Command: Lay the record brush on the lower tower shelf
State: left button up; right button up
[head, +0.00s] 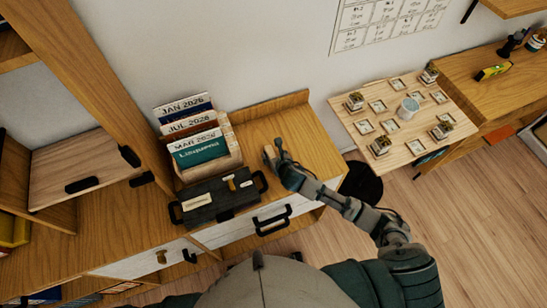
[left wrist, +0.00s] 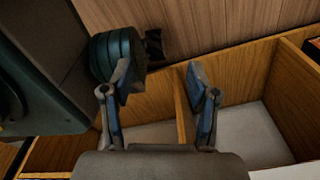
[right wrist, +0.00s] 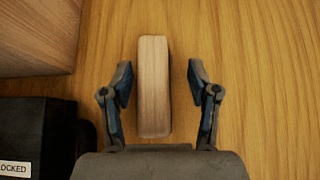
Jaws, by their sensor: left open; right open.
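The record brush, a pale wooden block, (right wrist: 153,87) lies on the wooden desk top in the right wrist view; in the head view it is the small light piece (head: 268,155) at my right gripper. My right gripper (right wrist: 158,85) is open, with its fingers on either side of the brush and gaps visible on both sides; it also shows in the head view (head: 277,154). My left gripper (left wrist: 160,85) is open and empty above wooden compartments (left wrist: 255,130). A tall wooden shelf unit (head: 105,80) stands at the left of the head view; I cannot tell which shelf is the lower tower one.
A file box (head: 222,140) with dated cards and a black case (head: 216,198) stand left of the brush; the case's label reads LOCKED in the right wrist view. A board (head: 400,145) with small pots is at the right. Bare desk surrounds the brush's right side.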

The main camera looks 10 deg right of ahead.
jog(key=shift+a, duration=0.55)
grip_shut()
jog(key=shift+d+r, duration=0.1)
